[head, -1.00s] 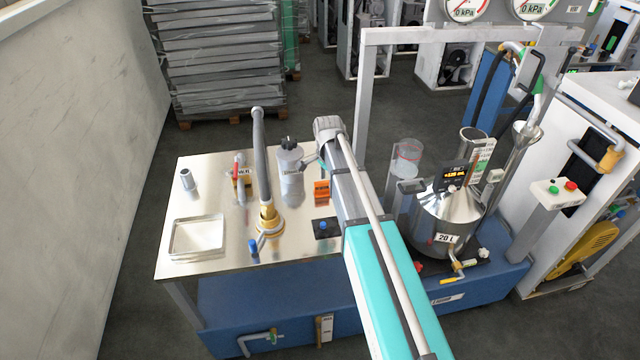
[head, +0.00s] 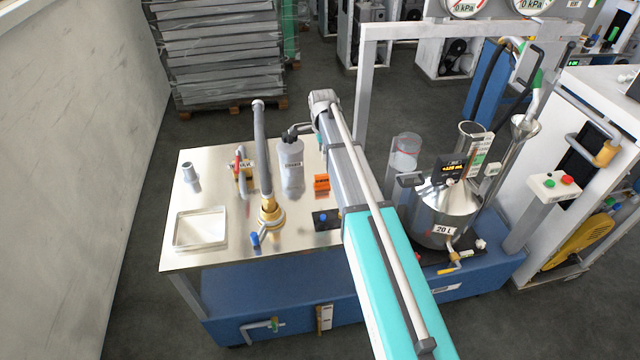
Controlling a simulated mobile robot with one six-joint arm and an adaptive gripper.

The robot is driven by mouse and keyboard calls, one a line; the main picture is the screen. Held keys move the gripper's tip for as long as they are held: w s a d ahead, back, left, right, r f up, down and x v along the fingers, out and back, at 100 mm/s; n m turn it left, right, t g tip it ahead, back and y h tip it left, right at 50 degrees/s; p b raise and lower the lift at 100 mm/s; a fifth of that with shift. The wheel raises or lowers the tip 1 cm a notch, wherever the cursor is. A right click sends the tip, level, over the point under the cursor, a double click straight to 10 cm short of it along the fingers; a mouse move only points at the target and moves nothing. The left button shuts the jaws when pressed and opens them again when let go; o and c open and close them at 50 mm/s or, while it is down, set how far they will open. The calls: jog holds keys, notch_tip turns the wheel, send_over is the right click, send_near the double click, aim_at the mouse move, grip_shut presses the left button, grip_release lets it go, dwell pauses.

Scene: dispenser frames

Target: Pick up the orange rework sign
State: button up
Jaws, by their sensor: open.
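The orange rework sign (head: 321,185) stands on the metal table top (head: 200,262), just left of my arm, with dark lettering on its face. It stands behind a small black block with a blue knob (head: 324,221) and to the right of a grey labelled bottle (head: 290,165). My arm reaches from the lower right up past the sign, and its far joint is above and behind the sign.
A brass fitting with an upright grey hose (head: 268,205) stands left of the sign. An empty shallow tray (head: 200,228) is at the front left. A steel 20 L vessel (head: 445,215) and a clear cylinder (head: 404,155) stand right of my arm. A grey frame rises behind.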

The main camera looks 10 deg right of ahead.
aim_at(322, 175)
jog(key=shift+f+b, duration=4.05)
jog(key=shift+f, duration=0.15)
jog(key=shift+f, duration=0.1)
jog(key=shift+f+b, duration=2.5)
jog(key=shift+b, duration=0.1)
grip_shut()
